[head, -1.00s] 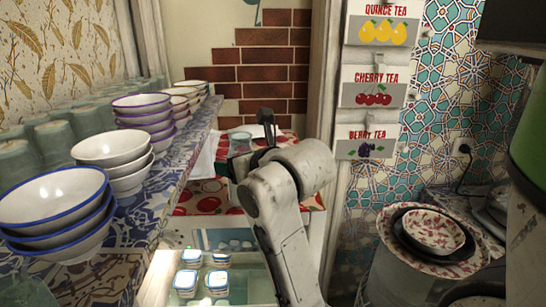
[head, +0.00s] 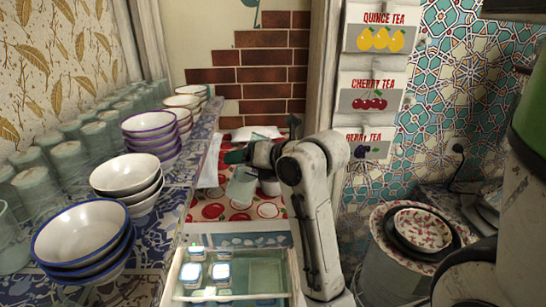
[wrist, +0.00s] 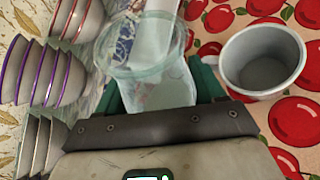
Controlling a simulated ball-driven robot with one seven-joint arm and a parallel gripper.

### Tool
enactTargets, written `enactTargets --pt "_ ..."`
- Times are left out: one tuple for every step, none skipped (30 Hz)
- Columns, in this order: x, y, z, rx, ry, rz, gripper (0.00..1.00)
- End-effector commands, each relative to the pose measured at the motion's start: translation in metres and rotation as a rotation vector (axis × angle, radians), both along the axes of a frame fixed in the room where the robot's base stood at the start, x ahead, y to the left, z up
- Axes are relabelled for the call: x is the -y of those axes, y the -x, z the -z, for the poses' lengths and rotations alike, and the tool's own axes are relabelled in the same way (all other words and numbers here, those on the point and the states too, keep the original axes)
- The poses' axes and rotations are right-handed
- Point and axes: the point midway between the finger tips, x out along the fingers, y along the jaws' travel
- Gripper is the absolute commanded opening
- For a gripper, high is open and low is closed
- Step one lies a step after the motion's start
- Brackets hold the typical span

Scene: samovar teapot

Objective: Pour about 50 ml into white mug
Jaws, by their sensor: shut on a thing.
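A clear greenish glass (wrist: 150,85) is held between the green fingers of my gripper (wrist: 160,88) in the wrist view. In the head view the glass (head: 241,187) hangs below my gripper (head: 240,157), over the apple-patterned cloth, and looks a little tilted. I cannot tell whether it holds liquid. The white mug (wrist: 262,62) stands on the cloth just right of the glass in the wrist view, apart from it, with its opening showing and looking empty. In the head view the mug (head: 270,186) is mostly hidden behind my arm.
Stacked bowls (head: 80,236) and several glasses (head: 70,158) line the patterned shelf at left. The red apple cloth (head: 212,210) lies under the mug. An open drawer (head: 255,275) with small containers is below.

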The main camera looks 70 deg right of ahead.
Motion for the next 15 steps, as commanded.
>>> enactTargets --pt "0.003 0.002 -0.009 0.012 -0.029 0.003 0.23" --pt "0.003 0.002 -0.007 0.017 -0.049 0.004 0.23" --pt "0.002 0.001 -0.003 0.024 -0.074 0.001 0.23" --pt "0.002 0.001 -0.001 0.030 -0.092 0.002 0.23" --pt "0.002 0.001 -0.001 0.036 -0.112 0.001 0.23" --pt "0.002 0.001 0.000 0.045 -0.135 0.002 0.23" --pt "0.001 0.001 0.000 0.051 -0.154 0.002 0.23" --pt "0.002 0.001 0.000 0.058 -0.173 0.002 0.23" --pt "0.001 0.001 -0.004 0.066 -0.195 0.002 0.23" --pt "0.000 0.001 -0.006 0.072 -0.215 0.001 0.23" --pt "0.000 0.001 -0.008 0.079 -0.233 0.002 0.23" --pt "-0.001 0.000 -0.009 0.088 -0.259 0.002 0.23" --pt "-0.002 0.000 -0.010 0.093 -0.277 0.002 0.23" --pt "-0.002 0.000 -0.011 0.098 -0.295 0.002 0.23" --pt "-0.003 0.000 -0.012 0.107 -0.321 0.002 0.23"
